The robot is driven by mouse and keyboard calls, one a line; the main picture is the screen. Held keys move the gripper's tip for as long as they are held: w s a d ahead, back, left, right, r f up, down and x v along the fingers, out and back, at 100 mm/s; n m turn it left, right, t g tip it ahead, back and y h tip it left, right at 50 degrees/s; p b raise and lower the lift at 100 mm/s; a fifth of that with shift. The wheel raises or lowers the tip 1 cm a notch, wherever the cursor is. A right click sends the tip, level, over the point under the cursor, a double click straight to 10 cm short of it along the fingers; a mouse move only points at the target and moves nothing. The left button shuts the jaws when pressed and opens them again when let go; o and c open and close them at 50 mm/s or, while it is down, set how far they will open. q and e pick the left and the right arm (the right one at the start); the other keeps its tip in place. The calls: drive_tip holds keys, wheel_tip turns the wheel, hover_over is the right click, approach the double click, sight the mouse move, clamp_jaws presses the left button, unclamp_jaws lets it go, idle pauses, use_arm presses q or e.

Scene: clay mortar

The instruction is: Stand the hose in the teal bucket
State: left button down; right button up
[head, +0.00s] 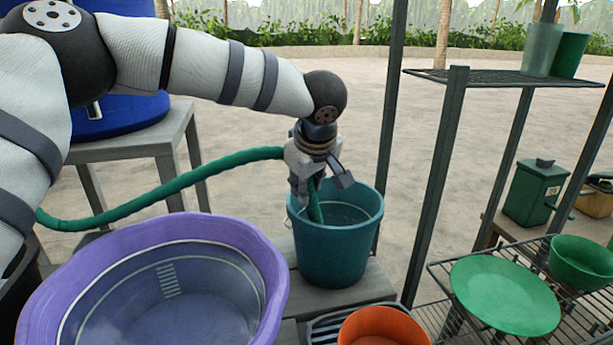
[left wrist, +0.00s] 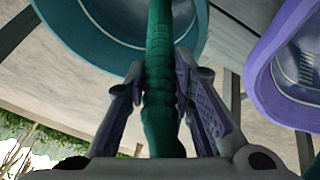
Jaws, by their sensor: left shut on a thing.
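The green hose (head: 160,192) runs from the lower left behind the purple tub and up to my left gripper (head: 322,182). My left gripper is shut on the hose just above the teal bucket (head: 334,252). The hose end points down inside the bucket's rim; its tip is hidden by the bucket wall. In the left wrist view the hose (left wrist: 160,70) runs between the two fingers, with the teal bucket (left wrist: 100,30) beyond it. The bucket stands upright on a grey bench. My right gripper is not in view.
A large purple tub (head: 255,270) stands left of the bucket. An orange bowl (head: 382,327) is in front of it. A metal rack post (head: 436,190) rises to the right. Green dishes (head: 505,295) lie on the wire shelf. A blue barrel (head: 120,112) stands back left.

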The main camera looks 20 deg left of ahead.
use_arm(q)
drive_tip(key=c, duration=1.3)
unclamp_jaws()
drive_tip(key=shift+o, duration=0.6)
drive_tip(key=o, duration=0.7)
drive_tip(key=v, duration=1.1)
drive_tip(key=shift+w+a+r+p, duration=0.15)
drive_tip(key=shift+w+r+p, duration=0.05)
drive_tip(key=shift+w+p, duration=0.25)
